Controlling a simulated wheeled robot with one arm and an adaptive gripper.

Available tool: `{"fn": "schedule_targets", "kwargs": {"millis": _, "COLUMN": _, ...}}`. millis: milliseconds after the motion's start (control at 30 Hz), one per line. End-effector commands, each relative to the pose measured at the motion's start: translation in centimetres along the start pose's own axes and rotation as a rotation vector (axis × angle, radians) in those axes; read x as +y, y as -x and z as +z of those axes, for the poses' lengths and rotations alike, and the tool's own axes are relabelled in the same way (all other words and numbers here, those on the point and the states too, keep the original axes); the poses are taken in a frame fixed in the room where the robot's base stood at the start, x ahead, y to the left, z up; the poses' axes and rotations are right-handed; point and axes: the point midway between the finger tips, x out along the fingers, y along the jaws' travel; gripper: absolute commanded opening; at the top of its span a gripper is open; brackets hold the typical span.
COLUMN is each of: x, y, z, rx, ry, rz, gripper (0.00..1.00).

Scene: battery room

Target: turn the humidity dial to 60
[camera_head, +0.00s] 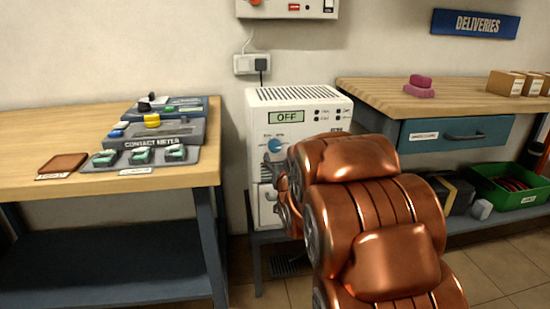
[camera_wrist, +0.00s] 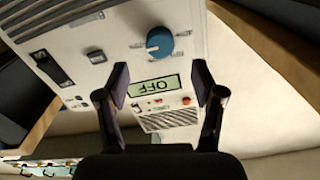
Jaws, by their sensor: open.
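A white machine (camera_head: 262,110) stands between two benches, with a display (camera_head: 286,117) reading OFF. A blue round dial (camera_head: 274,145) sits below the display, with small marks around it too small to read. In the wrist view the dial (camera_wrist: 159,41) and the display (camera_wrist: 155,85) show upside down. My gripper (camera_wrist: 160,70) is open, its two dark fingers apart with nothing between them. The dial lies beyond the fingertips in the picture, apart from them. In the head view my copper arm hides the gripper and the machine's lower right front.
A wooden bench (camera_head: 60,129) at left holds a contact meter (camera_head: 157,135) and a brown pad (camera_head: 62,164). The right bench (camera_head: 430,96) has a teal drawer (camera_head: 457,135). A black switch (camera_wrist: 52,65) and a dark knob (camera_wrist: 95,55) sit beside the dial on the panel.

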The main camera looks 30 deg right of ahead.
Motion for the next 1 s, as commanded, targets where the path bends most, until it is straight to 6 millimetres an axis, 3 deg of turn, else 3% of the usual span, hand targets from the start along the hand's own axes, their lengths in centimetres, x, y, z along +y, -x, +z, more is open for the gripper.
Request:
{"fn": "schedule_targets", "kwargs": {"millis": 267, "x": 0.1, "y": -1.7, "z": 0.2, "rx": -0.002, "ry": 0.000, "rz": 0.001, "gripper": 0.68}}
{"fn": "schedule_targets", "kwargs": {"millis": 700, "x": 0.1, "y": -6.6, "z": 0.2, "rx": -0.001, "ry": 0.000, "rz": 0.000, "gripper": 0.68}}
{"fn": "schedule_targets", "kwargs": {"millis": 1000, "x": 0.1, "y": -7.7, "z": 0.1, "rx": -0.003, "ry": 0.000, "rz": 0.001, "gripper": 0.68}}
